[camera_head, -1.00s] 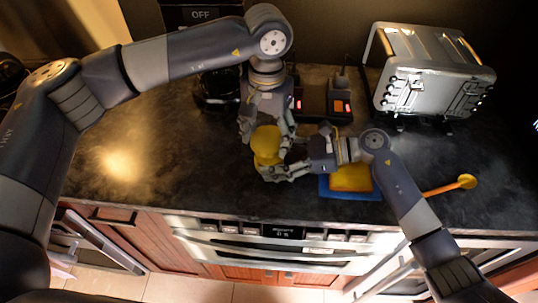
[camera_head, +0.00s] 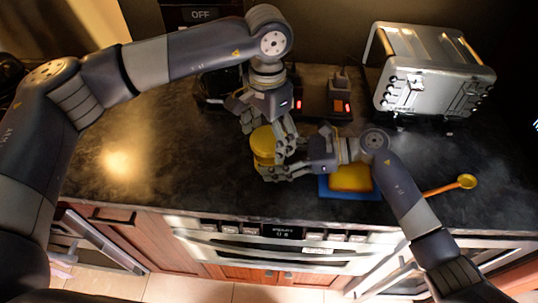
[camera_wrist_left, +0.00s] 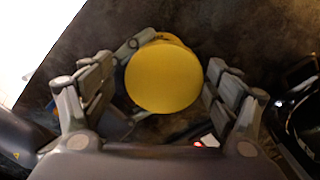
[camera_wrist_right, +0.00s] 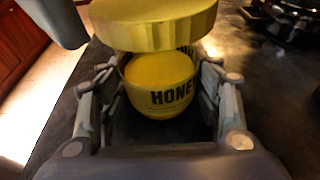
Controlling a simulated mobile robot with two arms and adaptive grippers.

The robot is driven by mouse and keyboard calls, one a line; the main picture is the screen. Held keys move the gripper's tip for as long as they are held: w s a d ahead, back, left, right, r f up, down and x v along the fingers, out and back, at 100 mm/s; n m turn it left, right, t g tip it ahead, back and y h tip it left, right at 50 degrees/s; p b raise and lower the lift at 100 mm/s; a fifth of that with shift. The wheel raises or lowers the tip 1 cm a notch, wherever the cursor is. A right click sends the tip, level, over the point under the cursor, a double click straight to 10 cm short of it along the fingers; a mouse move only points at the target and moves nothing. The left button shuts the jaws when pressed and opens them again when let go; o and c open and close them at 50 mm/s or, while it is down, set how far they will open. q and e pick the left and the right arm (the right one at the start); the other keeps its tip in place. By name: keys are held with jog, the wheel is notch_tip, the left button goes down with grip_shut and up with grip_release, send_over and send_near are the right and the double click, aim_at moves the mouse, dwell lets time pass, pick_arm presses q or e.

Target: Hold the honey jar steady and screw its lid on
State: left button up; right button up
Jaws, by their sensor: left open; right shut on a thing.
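The yellow honey jar (camera_wrist_right: 160,90) stands between the fingers of my right gripper (camera_head: 283,168), which is shut on it; its "HONEY" label shows in the right wrist view. The round yellow lid (camera_wrist_left: 164,77) is over the jar's top, and it shows in the head view (camera_head: 263,139) and, close up, in the right wrist view (camera_wrist_right: 155,25).
A blue board (camera_head: 368,194) with a yellow-orange block (camera_head: 351,178) lies right of the jar. An orange dipper-like utensil (camera_head: 450,186) lies farther right. A silver toaster (camera_head: 432,75) stands at the back right. The dark counter (camera_head: 150,150) is clear to the left.

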pick_arm(q)
jog(key=n, duration=0.4)
jog(key=shift+a+n, duration=0.1)
jog(key=shift+n, duration=0.2)
jog(key=n, duration=0.4)
jog(key=shift+n, duration=0.4)
jog(key=c, duration=1.1)
jog(key=m, duration=0.4)
jog(key=shift+a+m, duration=0.15)
jog(key=shift+m, duration=0.15)
jog(key=m, duration=0.4)
jog(key=shift+f+m, duration=0.1)
jog(key=shift+m, duration=0.3)
jog(key=shift+s, duration=0.1)
